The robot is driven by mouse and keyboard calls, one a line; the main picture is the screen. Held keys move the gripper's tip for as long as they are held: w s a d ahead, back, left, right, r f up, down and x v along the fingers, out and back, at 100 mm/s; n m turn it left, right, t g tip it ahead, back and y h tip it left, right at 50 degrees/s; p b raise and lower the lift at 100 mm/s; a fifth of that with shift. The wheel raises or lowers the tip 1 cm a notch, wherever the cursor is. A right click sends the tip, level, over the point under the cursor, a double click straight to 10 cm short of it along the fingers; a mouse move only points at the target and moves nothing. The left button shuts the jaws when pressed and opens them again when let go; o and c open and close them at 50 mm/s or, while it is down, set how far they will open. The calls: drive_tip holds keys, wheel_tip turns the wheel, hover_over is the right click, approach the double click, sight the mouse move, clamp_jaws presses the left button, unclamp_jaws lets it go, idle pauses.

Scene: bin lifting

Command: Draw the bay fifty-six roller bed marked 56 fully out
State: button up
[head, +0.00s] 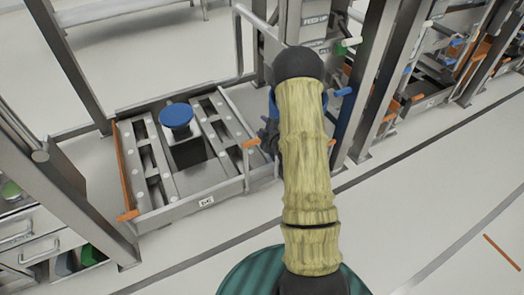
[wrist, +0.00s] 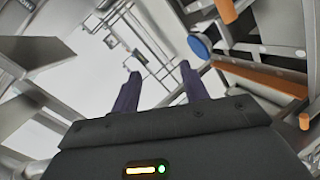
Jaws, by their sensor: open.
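A grey roller bed (head: 152,205) lies low in a bay at the left of the head view. It has two slotted rails, an orange strip along its left side and orange end pieces at its front corners. A small white label (head: 206,202) is on its front edge, too small to read surely. My gripper (wrist: 158,84) is open and empty in the wrist view, its two dark fingers apart. In the head view it is mostly hidden behind my arm, near the bed's right front corner, and I cannot tell whether it touches anything.
A blue round pad (head: 176,115) stands in the middle of the bed. A grey metal post (head: 376,80) rises right of my arm, with more bays (head: 420,85) beyond. Drawers (head: 30,255) stand at lower left.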

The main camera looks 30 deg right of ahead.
drive_tip(key=s+d+f+n+t+b, duration=0.2)
drive_tip(key=f+b, duration=0.4)
drive_tip(key=f, duration=0.5)
drive_tip(key=s+d+f+n+t+y+b, duration=0.1)
drive_tip(key=s+d+f+n+t+b, duration=0.2)
drive_tip(key=f+b, duration=0.3)
wheel_tip(320, 180, down, 5)
drive_tip(key=shift+s+r+n+t, duration=0.15)
drive_tip(key=shift+s+n+t, duration=0.15)
drive_tip(key=shift+s+t, duration=0.3)
drive_tip(key=shift+w+b, duration=0.1)
drive_tip(key=shift+b, duration=0.2)
drive_tip(key=b+x, duration=0.5)
drive_tip(key=x, duration=1.2)
drive_tip(key=shift+w, duration=0.15)
clamp_jaws()
